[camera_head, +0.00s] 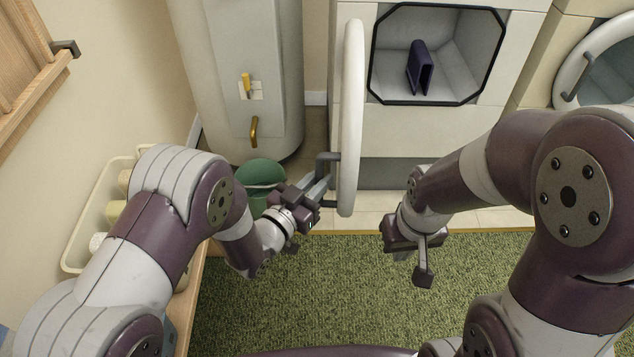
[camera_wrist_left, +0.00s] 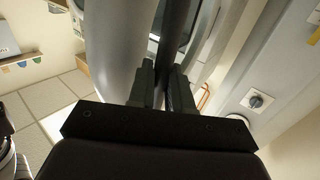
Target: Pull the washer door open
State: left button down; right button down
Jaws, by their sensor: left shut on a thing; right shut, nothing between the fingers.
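The washer (camera_head: 420,135) stands at the top middle of the head view, its drum opening uncovered with a dark folded item (camera_head: 420,70) inside. Its round white door (camera_head: 351,110) is swung out to the left and shows nearly edge-on, standing out from the front. My left gripper (camera_head: 321,177) is shut on the grey door handle (camera_head: 329,157) on the door's left side. In the left wrist view the dark handle bar (camera_wrist_left: 177,35) runs between the fingers (camera_wrist_left: 167,88). My right gripper (camera_head: 424,265) is shut and empty above the green carpet, apart from the washer.
A second machine with a round door (camera_head: 566,75) stands at the right. A white tank (camera_head: 235,70) is left of the washer, with a green bucket (camera_head: 262,174) in front. A cream bin (camera_head: 83,225) lies along the left wall. Green carpet (camera_head: 330,300) is open in front.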

pick_arm(q)
jog(key=shift+w+r, duration=0.35)
jog(key=shift+r, duration=0.1)
jog(key=c, duration=1.2)
grip_release()
jog(key=shift+o, duration=0.5)
jog(key=shift+w+d+f, duration=0.2)
jog(key=shift+w+f, duration=0.1)
jog(key=shift+f, duration=0.05)
jog(key=shift+s+a, duration=0.2)
jog(key=shift+s, duration=0.15)
jog(key=p+v, duration=0.2)
jog(key=v, duration=1)
jog(key=shift+p, duration=0.35)
pick_arm(e)
jog(key=shift+w+d+r, duration=0.1)
jog(key=shift+r, duration=0.55)
jog(key=shift+w+d+r, duration=0.1)
jog(key=shift+r, duration=0.5)
